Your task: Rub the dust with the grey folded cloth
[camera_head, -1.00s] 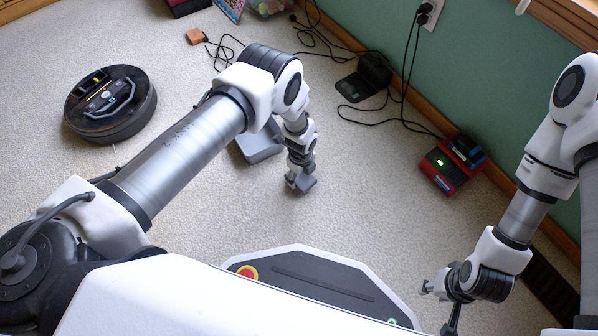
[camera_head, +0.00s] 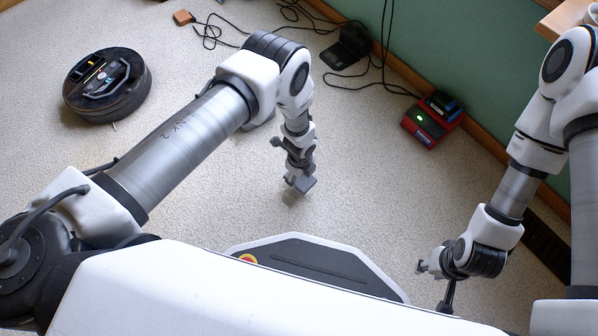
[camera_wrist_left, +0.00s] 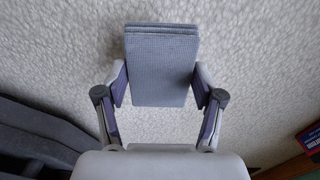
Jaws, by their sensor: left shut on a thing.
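The grey folded cloth (camera_wrist_left: 162,65) is held between the two fingers of my left gripper (camera_wrist_left: 162,85) in the left wrist view. It is a flat ribbed pad in layers. In the head view my left gripper (camera_head: 301,182) points down over the carpet with the cloth at its tip, and I cannot tell whether the cloth touches the floor. My right gripper (camera_head: 430,268) is at the lower right and holds nothing that I can see; its jaw opening is unclear. I cannot make out a distinct patch of dust.
A dark round robot vacuum (camera_head: 107,85) is on the carpet at upper left. A red box with a green light (camera_head: 432,120) and a black device with cables (camera_head: 345,50) lie by the green wall. An orange block (camera_head: 183,17) is at the back. Carpet (camera_head: 370,180) between them is clear.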

